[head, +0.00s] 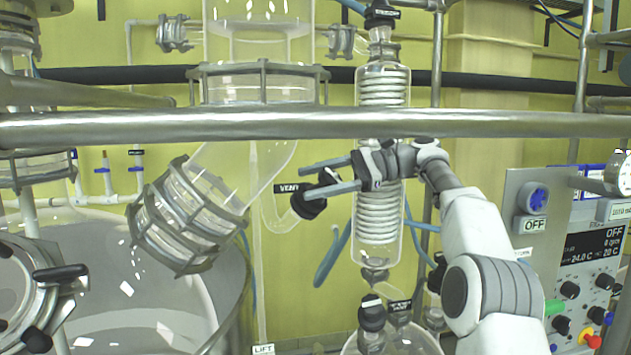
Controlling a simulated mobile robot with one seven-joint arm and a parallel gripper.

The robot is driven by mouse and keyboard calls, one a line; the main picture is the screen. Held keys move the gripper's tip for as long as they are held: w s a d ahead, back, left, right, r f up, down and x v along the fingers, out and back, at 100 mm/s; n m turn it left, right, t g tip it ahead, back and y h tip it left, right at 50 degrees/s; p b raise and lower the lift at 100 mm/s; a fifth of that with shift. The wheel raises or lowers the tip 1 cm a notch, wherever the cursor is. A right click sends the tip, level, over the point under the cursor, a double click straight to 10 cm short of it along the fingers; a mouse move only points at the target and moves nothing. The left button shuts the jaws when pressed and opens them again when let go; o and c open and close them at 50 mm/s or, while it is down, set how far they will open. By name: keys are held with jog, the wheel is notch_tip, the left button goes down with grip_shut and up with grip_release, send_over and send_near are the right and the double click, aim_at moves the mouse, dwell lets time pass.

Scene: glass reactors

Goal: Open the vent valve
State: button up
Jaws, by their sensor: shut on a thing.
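The vent valve (309,205) has a black knob on a short glass side branch, left of the coiled glass condenser. Its "VENT" label (288,188) shows just left of the knob. My gripper (307,180) reaches in from the right, across the front of the condenser, with its two grey fingers pointing left. The fingers are shut on the vent valve, with a dark part of its knob between them. The lower finger hides some of the knob. I cannot tell how far the valve is turned.
A steel rail (150,127) crosses in front, just above my gripper. The coiled condenser (378,222) stands behind my wrist. A control panel (590,262) is at right, a large glass vessel (125,285) at lower left. Another black-capped valve (372,314) sits below.

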dwell(0.5)
jog(key=o, duration=1.4)
jog(key=shift+d, duration=0.1)
